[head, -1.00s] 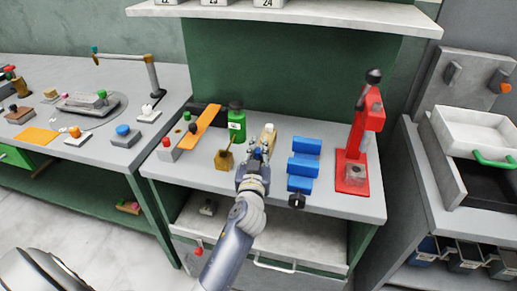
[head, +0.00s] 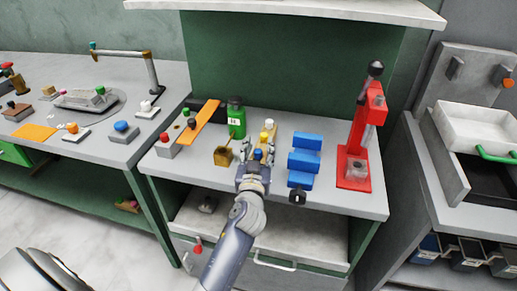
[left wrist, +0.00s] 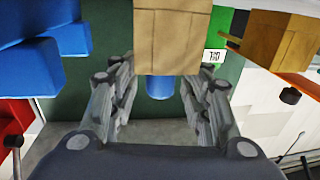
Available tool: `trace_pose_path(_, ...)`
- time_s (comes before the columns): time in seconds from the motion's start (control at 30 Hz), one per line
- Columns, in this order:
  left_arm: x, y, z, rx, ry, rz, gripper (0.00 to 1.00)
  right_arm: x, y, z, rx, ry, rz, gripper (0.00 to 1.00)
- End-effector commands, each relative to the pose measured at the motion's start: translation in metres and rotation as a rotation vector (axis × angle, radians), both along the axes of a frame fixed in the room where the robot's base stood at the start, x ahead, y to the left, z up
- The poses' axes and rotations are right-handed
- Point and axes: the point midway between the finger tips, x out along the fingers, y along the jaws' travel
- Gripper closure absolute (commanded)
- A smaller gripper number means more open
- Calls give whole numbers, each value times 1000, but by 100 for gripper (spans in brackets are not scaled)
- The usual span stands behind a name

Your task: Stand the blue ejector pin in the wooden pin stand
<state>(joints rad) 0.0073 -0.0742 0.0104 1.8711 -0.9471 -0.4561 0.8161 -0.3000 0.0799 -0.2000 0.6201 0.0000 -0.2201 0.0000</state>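The blue ejector pin (head: 257,155) shows between my left fingers in the head view. In the left wrist view, the blue pin (left wrist: 160,88) projects from the stand's edge; its lower part is hidden by the stand. My left gripper (head: 258,147) is open, with its fingers apart on either side of the pin. My right gripper is not in view.
A wooden holder (head: 223,156) and a green bottle (head: 236,118) stand left of the stand. Blue blocks (head: 304,158) and a red press (head: 354,165) stand to the right.

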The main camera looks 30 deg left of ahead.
Motion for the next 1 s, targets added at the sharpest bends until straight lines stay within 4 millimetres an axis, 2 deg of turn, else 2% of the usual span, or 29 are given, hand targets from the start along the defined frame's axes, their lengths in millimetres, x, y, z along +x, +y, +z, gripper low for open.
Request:
trace_pose_path(0.27, 0, 1, 6, 1, -2, 2, 58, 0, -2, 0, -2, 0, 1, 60)
trace_pose_path(0.37, 0, 1, 18, 0, -5, 2, 58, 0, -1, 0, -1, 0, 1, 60)
trace_pose_path(0.7, 0, 0, 82, 0, -5, 0, 58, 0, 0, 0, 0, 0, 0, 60)
trace_pose_path(0.83, 0, 0, 95, 0, -2, 1, 58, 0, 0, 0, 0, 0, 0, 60)
trace_pose_path(1.0, 0, 0, 100, 0, 0, -1, 58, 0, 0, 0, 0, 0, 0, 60)
